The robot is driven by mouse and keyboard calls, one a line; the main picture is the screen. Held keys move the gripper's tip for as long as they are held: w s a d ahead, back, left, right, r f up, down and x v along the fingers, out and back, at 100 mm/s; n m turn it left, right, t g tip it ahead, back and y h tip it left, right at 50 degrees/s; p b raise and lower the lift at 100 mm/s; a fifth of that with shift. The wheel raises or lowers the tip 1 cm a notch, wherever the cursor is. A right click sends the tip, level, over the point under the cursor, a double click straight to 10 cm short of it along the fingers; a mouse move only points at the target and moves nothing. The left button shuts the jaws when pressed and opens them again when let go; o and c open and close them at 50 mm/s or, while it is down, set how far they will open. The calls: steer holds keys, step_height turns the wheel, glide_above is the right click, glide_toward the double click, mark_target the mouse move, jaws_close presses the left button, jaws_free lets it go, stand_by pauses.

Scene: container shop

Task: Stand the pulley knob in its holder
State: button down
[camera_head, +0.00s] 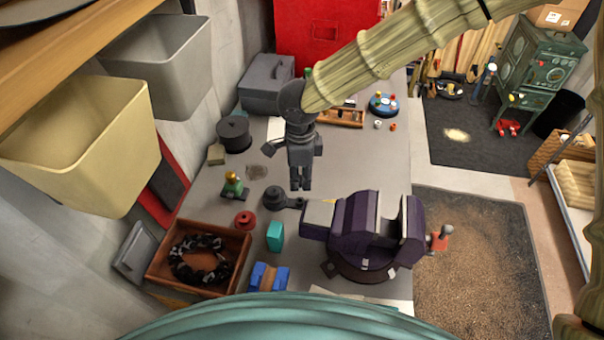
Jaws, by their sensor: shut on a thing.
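My gripper (301,185) points straight down over the grey workbench (215,200), left of the purple vise. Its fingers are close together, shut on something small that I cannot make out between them. A dark grey round piece (275,196) with a flat arm stands on the bench just below and left of the fingertips. I cannot tell whether they touch. A red round knob-like piece (245,220) stands on the bench further left. I cannot tell for certain which piece is the pulley knob or which is its holder.
The purple vise (357,225) stands close right of my gripper. A teal block (275,236), a blue block (269,277) and a wooden tray with a dark chain (155,268) lie nearer. A green piece with a yellow ball (232,185) and a dark spool (234,134) are left.

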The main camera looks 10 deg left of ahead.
mark_target(300, 188)
steer(key=shift+w+f+b, duration=0.25)
steer(key=shift+f+b, duration=0.15)
steer(key=shift+f, duration=0.25)
steer(key=shift+s+f+b, duration=0.15)
steer(key=shift+f+b, duration=0.25)
steer(key=shift+b, duration=0.15)
step_height(300, 188, down, 2)
steer(key=b, duration=0.3)
steer(key=shift+f, duration=0.25)
steer(key=shift+a+p, duration=0.15)
steer(key=shift+p, duration=1.5)
stand_by(1.1)
steer(key=shift+f, duration=0.9)
stand_by(1.0)
steer(key=c, duration=1)
jaws_free()
steer(key=shift+c, duration=0.2)
steer(key=shift+r, duration=0.1)
